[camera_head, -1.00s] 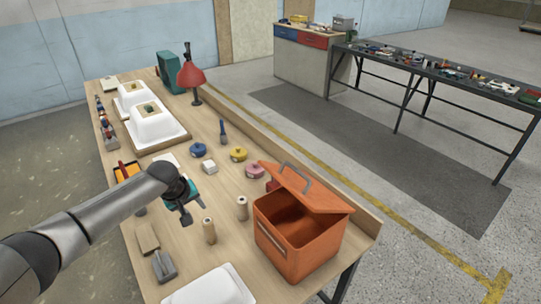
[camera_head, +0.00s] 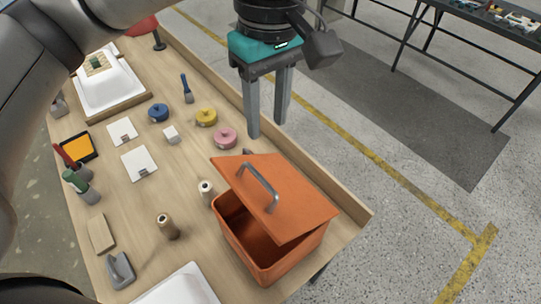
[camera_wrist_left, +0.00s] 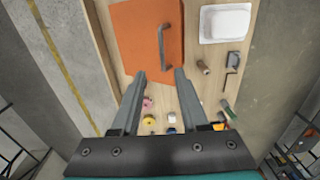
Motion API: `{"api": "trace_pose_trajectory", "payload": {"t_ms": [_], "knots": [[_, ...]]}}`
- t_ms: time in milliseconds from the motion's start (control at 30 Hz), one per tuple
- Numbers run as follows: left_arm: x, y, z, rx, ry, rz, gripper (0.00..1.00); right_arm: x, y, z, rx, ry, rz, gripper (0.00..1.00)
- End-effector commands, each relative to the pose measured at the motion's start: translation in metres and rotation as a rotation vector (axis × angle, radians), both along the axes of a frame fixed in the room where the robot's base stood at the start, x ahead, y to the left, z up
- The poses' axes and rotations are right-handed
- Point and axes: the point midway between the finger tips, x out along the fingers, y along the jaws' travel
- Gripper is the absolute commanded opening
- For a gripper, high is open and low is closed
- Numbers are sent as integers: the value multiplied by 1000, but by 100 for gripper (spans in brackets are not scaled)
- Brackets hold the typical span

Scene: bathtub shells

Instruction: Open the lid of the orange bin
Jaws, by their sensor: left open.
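The orange bin (camera_head: 262,238) stands near the right end of the workbench. Its orange lid (camera_head: 297,200) is partly raised and tilted, with a gap along the near side showing the dark inside. A grey bar handle (camera_head: 257,187) is on top of the lid. In the left wrist view the lid (camera_wrist_left: 142,45) and its handle (camera_wrist_left: 163,46) lie ahead of the fingers. My left gripper (camera_head: 267,128) is open and empty, its fingers pointing down above the bench's far edge, beyond the bin and apart from the lid. My right gripper is not in view.
Pink (camera_head: 225,137), yellow (camera_head: 206,117) and blue (camera_head: 158,113) round items lie farther back. A white tray (camera_head: 180,287) is at the front. A raised ledge (camera_head: 345,205) runs along the bench's far side.

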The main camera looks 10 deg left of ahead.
Motion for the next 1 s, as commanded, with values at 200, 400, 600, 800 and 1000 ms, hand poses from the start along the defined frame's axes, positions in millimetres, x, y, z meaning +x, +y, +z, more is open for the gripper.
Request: {"api": "trace_pose_trajectory", "payload": {"t_ms": [200, 400, 600, 800, 1000], "knots": [[-2, 2, -43, -1, 6, 0, 44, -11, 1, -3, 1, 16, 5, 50], [-3, 2, -87, -1, 6, 1, 44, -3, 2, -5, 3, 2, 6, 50], [-3, 3, -122, -2, 2, 1, 44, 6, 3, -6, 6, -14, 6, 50], [-3, 3, -140, -3, 1, 0, 44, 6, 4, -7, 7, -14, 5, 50], [-3, 3, -144, -4, 0, 0, 44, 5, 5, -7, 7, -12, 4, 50]]}}
